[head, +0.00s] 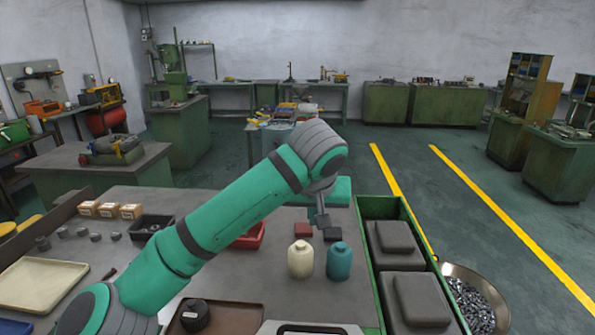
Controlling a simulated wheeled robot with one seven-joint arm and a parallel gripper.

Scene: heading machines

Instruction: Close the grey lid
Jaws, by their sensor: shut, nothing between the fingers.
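Two dark grey covers with raised blocks sit in the long green-edged box at the right of the bench, a far one (376,266) and a near one (392,317). Both look flat, and I cannot tell which is the grey lid or whether either is open. A light grey piece with a dark handle slot (272,328) shows at the bottom edge, mostly cut off. My gripper (322,221) points down over the bench, left of the green-edged box and apart from the covers. It is shut and empty.
A cream bottle (300,260) and a teal bottle (339,262) stand near my gripper, with a red block (303,230) and dark block (332,234) behind. A red tray (250,238) is partly behind my arm. A metal bowl of shavings (473,305) stands right of the green-edged box.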

